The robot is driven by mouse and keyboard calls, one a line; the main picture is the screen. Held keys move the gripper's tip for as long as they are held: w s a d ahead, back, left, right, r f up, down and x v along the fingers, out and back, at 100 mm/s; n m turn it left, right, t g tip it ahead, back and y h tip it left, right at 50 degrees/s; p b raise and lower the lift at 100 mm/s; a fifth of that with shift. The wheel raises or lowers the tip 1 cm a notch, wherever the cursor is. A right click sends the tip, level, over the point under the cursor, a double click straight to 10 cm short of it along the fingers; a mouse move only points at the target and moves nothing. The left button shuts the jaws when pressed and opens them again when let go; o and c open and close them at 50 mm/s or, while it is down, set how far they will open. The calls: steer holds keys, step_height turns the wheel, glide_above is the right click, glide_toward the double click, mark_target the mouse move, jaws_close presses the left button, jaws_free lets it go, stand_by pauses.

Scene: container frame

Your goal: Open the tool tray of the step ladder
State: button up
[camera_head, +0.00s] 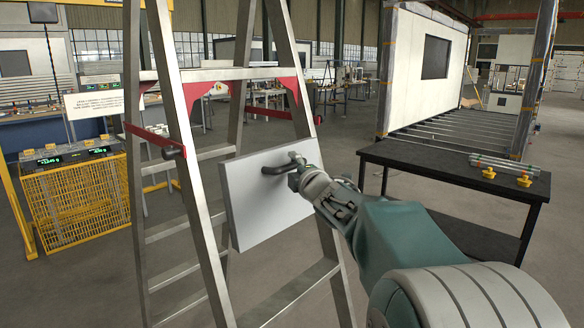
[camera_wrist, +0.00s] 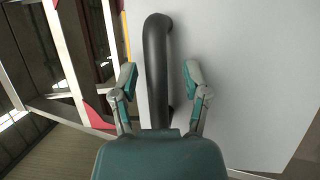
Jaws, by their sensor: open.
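The step ladder (camera_head: 188,150) stands in front of me, silver with red brackets. Its tool tray (camera_head: 262,200) is a pale grey flat panel that hangs tilted, nearly upright, on the ladder's right side. A dark bar handle (camera_head: 280,168) sits on the tray's upper part. My gripper (camera_head: 298,172) is at the right end of the handle. In the wrist view my gripper (camera_wrist: 160,82) is open, with one finger on each side of the handle (camera_wrist: 156,70). I cannot tell whether the fingers touch it. The pale tray face (camera_wrist: 245,90) fills the right of that view.
A yellow wire cage (camera_head: 80,205) stands at the left. A white container frame (camera_head: 430,60) is behind the table. The floor between ladder and table is mostly clear.

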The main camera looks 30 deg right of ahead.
steer(key=shift+a, duration=0.15)
steer(key=shift+a, duration=0.1)
jaws_close()
steer(key=shift+s, duration=0.15)
